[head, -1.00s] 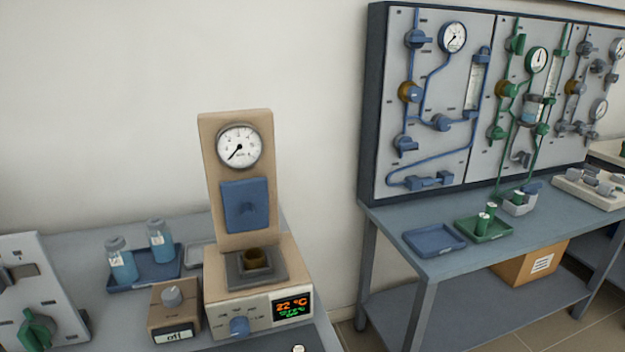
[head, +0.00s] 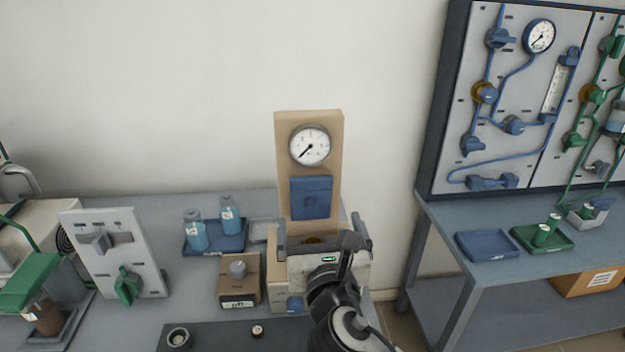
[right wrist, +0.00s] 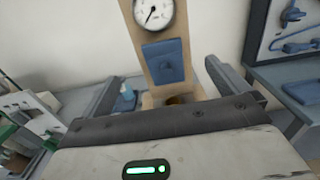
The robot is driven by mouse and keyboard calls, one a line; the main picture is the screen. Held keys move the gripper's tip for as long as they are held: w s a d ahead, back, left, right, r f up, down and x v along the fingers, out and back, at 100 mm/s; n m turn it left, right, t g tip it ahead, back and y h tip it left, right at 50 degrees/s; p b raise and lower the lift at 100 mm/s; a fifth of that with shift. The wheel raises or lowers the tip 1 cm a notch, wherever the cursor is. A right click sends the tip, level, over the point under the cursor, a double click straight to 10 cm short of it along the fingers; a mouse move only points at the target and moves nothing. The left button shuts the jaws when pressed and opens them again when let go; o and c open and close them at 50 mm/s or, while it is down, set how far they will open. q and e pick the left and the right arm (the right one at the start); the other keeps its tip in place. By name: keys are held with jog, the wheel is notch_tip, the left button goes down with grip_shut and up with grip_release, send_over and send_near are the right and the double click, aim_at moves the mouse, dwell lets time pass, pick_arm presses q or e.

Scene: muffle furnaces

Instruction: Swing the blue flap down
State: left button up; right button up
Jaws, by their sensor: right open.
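The blue flap (head: 311,197) is a flat square panel on the front of a tan upright column, below a round white gauge (head: 309,145). It stands upright against the column. In the right wrist view the flap (right wrist: 167,61) shows ahead, beyond my fingers. My right gripper (head: 318,228) is in front of the column's base, below the flap and apart from it. Its two fingers (right wrist: 172,88) are spread wide with nothing between them. It hides much of the unit's base and its display. My left gripper is not in view.
A small tan box with a knob (head: 239,280) stands left of the unit. A blue tray with bottles (head: 217,250) is behind it, and a white panel with a green knob (head: 117,255) is further left. A second table (head: 450,225) with a valve board is at right.

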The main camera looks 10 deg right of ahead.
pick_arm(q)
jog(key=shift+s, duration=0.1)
pick_arm(e)
jog(key=w, duration=1.3)
jog(key=shift+w, duration=0.3)
jog(key=c, duration=1.3)
jog(key=shift+s+f+t+b, duration=0.35)
jog(key=shift+f+b, duration=0.2)
jog(key=shift+b, duration=0.7)
jog(key=s+f+t+b, duration=0.1)
jog(key=b, duration=0.2)
jog(key=shift+s+b, duration=0.1)
jog(key=shift+b, duration=0.25)
pick_arm(q)
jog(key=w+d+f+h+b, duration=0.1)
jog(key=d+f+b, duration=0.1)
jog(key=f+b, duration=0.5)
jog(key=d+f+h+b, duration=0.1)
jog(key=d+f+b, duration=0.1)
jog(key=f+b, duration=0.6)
jog(key=b, duration=0.3)
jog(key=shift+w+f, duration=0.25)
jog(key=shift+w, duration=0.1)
pick_arm(e)
jog(key=t, duration=0.5)
send_near(312, 182)
jog(key=shift+w+r, duration=0.2)
jog(key=shift+r, duration=0.4)
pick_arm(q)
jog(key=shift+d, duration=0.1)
